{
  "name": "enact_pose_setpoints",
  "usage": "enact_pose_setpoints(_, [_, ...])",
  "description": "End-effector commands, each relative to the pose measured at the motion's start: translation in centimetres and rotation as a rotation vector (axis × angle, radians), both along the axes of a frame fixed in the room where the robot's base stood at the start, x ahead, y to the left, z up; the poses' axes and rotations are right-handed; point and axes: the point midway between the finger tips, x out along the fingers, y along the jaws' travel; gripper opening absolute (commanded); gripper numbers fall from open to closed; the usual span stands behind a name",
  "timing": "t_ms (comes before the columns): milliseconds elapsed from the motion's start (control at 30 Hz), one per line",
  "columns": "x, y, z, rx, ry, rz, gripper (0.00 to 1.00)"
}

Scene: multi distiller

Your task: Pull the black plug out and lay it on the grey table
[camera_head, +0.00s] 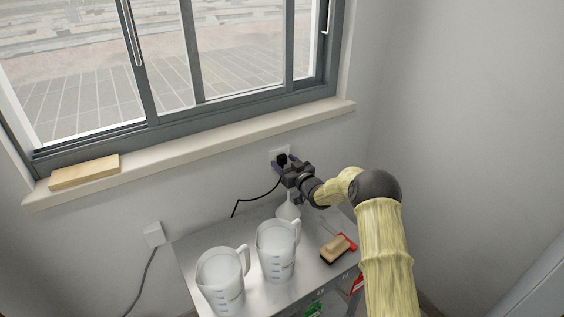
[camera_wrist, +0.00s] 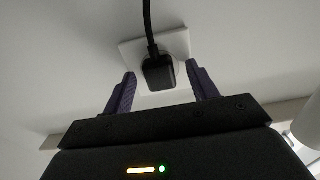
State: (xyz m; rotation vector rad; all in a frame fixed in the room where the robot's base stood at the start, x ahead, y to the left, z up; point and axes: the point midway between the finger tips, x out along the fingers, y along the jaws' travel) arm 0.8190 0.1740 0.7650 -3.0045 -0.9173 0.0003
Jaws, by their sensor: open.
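The black plug (camera_wrist: 158,74) sits in a white wall socket (camera_wrist: 131,50) in the wrist view, with its black cord running up out of the picture. My gripper (camera_wrist: 160,94) is open, with one purple finger on each side of the plug and a gap showing on both sides. In the head view the plug (camera_head: 282,159) is at the wall below the window sill, partly hidden by my gripper (camera_head: 283,163). The grey table (camera_head: 257,257) stands against the wall below the socket.
Two clear measuring jugs (camera_head: 221,277) (camera_head: 276,252) stand on the table. A white funnel-like vessel (camera_head: 288,207), a brush (camera_head: 337,250) and a red item (camera_head: 348,242) are also there. A wooden block (camera_head: 85,172) lies on the sill (camera_head: 200,150).

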Motion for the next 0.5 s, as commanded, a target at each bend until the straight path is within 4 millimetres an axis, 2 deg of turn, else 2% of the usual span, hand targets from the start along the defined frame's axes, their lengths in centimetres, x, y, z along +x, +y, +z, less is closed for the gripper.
enact_pose_setpoints(67, [0.00,0.00,0.01,0.000,0.000,0.000,0.58])
enact_pose_setpoints(367, [0.00,0.00,0.00,0.000,0.000,0.000,0.00])
enact_pose_setpoints(500, [-0.04,-0.04,0.04,0.000,0.000,0.000,0.00])
